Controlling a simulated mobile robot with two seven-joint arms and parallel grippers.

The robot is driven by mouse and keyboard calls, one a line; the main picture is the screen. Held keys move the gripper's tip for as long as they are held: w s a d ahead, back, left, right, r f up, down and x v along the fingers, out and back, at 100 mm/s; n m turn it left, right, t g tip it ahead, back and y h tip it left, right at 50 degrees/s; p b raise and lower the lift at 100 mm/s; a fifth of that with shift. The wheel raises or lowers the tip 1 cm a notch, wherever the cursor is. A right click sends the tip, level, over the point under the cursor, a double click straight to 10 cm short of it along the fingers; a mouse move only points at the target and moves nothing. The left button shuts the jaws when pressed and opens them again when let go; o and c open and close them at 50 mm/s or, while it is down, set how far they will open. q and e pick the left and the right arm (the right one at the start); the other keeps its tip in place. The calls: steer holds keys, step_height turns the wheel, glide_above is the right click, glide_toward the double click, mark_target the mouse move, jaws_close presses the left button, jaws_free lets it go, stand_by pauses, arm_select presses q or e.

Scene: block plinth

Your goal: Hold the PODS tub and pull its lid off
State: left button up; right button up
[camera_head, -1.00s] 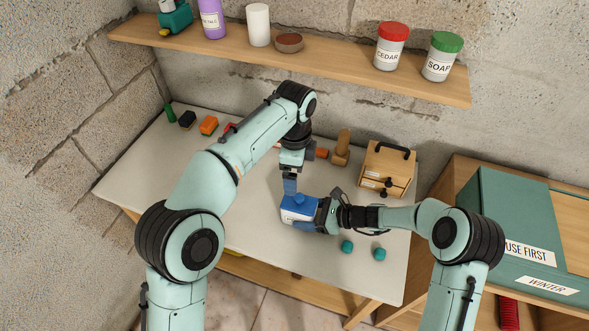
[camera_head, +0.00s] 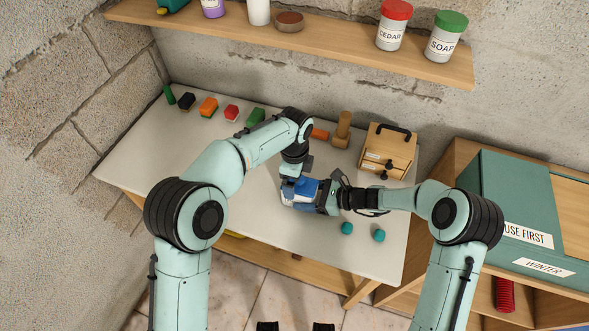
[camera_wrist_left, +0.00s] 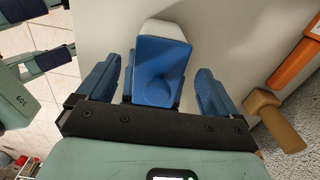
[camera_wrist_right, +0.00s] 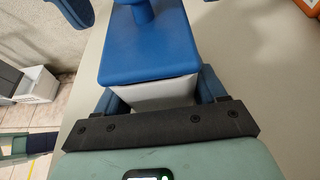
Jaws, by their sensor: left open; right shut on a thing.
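The PODS tub (camera_head: 291,206) is a white box with a blue lid on it. It stands on the grey table top. In the right wrist view the lid (camera_wrist_right: 150,45) has a raised round knob, and the white body (camera_wrist_right: 160,93) sits between the blue pads of my right gripper (camera_wrist_right: 162,98). My right gripper (camera_head: 328,197) is shut on the tub from the right. My left gripper (camera_wrist_left: 157,88) is open over the lid, its fingers apart on both sides of the knob and not visibly touching it. The tub's label cannot be read.
Teal knobs (camera_head: 347,228) lie right of the tub near the front edge. A wooden box (camera_head: 388,152) and a wooden mallet-like piece (camera_head: 342,131) stand behind. Coloured blocks (camera_head: 208,106) line the back left. A shelf (camera_head: 340,48) with jars hangs above. The table's left part is clear.

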arm_select(q)
steer(key=shift+f, duration=0.15)
steer(key=c, duration=1.2)
steer(key=shift+r, duration=1.6)
